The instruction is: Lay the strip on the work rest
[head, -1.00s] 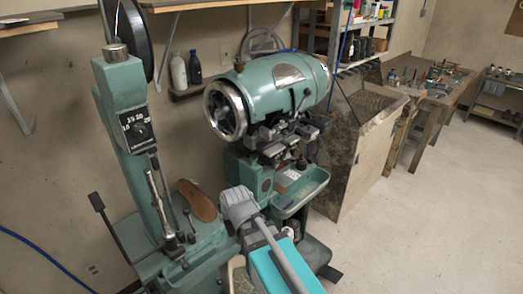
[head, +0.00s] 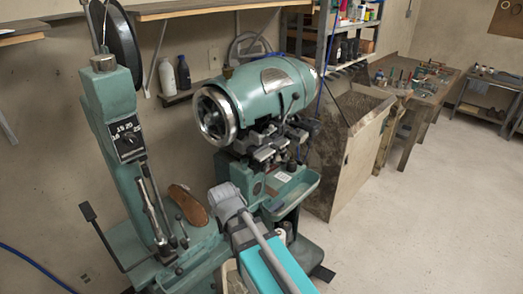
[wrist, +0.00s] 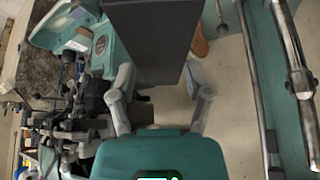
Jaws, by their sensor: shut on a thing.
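My gripper (wrist: 160,84) shows in the wrist view, its two grey fingers on either side of a dark grey flat piece. This piece, which I take to be the strip (wrist: 150,35), reaches from between the fingers to the top edge of the picture. The finger contact is partly hidden. In the head view my arm reaches in from the bottom, and I cannot make out the strip there. A green machine (head: 122,120) with a dial and levers stands left of my arm. A brown shoe sole (head: 188,203) lies on its ledge. I cannot tell which surface is the work rest.
A second green machine (head: 262,98) with a round drum stands behind my arm, with a shallow green tray (head: 290,190) on its front. A thin black lever (head: 88,212) sticks out at the left. The right floor is free.

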